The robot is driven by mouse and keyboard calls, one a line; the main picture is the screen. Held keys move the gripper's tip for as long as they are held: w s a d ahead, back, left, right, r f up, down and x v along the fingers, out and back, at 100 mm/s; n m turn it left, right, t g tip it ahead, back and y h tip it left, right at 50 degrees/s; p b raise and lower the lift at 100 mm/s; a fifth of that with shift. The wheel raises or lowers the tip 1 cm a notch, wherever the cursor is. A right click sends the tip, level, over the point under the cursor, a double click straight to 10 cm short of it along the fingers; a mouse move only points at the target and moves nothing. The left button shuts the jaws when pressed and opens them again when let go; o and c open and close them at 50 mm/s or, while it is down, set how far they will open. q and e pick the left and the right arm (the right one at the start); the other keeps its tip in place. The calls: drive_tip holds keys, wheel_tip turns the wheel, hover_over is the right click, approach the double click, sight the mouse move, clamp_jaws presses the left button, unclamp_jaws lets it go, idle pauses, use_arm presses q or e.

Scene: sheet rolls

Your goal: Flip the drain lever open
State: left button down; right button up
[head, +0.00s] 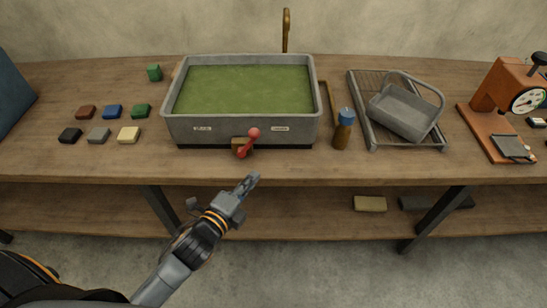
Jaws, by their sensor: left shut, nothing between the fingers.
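A grey basin (187,129) with green contents (245,88) stands on the wooden table. The red drain lever (247,143) is on the middle of its front wall, on a brass fitting, between two small labels. The lever is tilted, with its ball end up and to the right. My left gripper (252,178) is shut and empty, in front of the table edge and just below the lever in the head view. It appears apart from the lever. My right gripper is not in view.
Several coloured blocks (112,112) lie left of the basin. A brown bottle with a blue cap (343,130) stands close on its right, then a rack (376,137) with a grey basket (402,112) and an orange device (497,88). A brass tap (286,30) rises behind.

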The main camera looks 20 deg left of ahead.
sight(248, 144)
use_arm(q)
drive_tip(key=w+d+r+m+p, duration=0.1)
drive_tip(key=w+d+r+p, duration=0.2)
drive_tip(key=w, duration=0.6)
drive_tip(key=a, duration=0.3)
drive_tip(key=shift+s+t, duration=0.2)
drive_tip(key=shift+t, duration=0.1)
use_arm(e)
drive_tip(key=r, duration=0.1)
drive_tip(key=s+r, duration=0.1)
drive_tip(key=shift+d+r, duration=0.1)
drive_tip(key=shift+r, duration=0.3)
